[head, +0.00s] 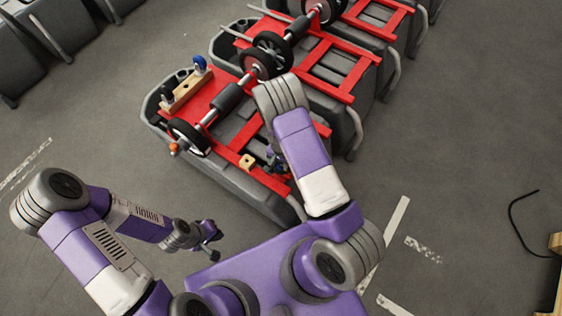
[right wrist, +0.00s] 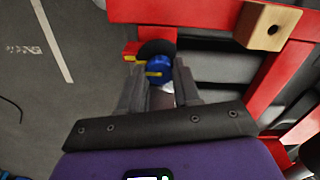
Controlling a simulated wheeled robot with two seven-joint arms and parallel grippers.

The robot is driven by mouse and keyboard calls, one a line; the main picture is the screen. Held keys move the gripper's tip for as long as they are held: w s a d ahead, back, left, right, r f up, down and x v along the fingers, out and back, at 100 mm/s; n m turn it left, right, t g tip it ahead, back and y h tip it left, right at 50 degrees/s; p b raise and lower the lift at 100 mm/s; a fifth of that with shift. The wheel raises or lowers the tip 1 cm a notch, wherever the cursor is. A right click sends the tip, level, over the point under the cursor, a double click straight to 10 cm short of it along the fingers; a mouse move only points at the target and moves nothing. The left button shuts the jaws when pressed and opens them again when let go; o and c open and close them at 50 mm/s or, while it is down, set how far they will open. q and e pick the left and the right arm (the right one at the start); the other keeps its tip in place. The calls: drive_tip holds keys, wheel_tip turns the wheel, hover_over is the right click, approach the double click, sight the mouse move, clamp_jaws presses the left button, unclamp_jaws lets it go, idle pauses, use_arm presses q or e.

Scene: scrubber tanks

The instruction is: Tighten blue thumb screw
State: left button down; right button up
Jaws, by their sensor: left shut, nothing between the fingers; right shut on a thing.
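A blue thumb screw (right wrist: 157,66) sits between the fingers of my right gripper (right wrist: 158,84) in the right wrist view. A black round disc (right wrist: 157,48) lies just beyond it, with yellow bits beside it. The right gripper is shut on the blue screw at the edge of the red frame (right wrist: 200,12). In the head view, dark blue parts at the right gripper (head: 276,158) show beside my right arm, which partly covers the spot. My left gripper (head: 213,243) is shut and empty, low over the floor, well away from the red frame (head: 232,93).
A small wooden block with a hole (head: 247,161) is on the red frame near the right gripper; it also shows in the right wrist view (right wrist: 268,26). A wooden bar (head: 187,91) holds blue-and-dark parts. An axle with black wheels (head: 187,137) crosses the grey tank (head: 245,190).

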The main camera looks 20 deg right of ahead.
sight(281, 165)
drive_tip(key=o, duration=0.8)
wheel_tip(281, 165, up, 8)
drive_tip(key=p, duration=0.2)
drive_tip(key=shift+f+p, duration=0.15)
drive_tip(key=shift+p, duration=0.25)
drive_tip(key=s+a+f+n+y, duration=0.1)
drive_tip(key=s+a+f+n, duration=0.25)
drive_tip(key=s, duration=0.65)
drive_tip(key=s+a+n+y, duration=0.1)
drive_tip(key=s+a, duration=0.1)
drive_tip(key=s+a+r+n+y, duration=0.1)
drive_tip(key=s+a, duration=0.1)
drive_tip(key=a, duration=0.1)
drive_tip(key=s+a+n+y, duration=0.1)
drive_tip(key=s+a, duration=0.1)
drive_tip(key=a, duration=0.1)
drive_tip(key=shift+r, duration=0.35)
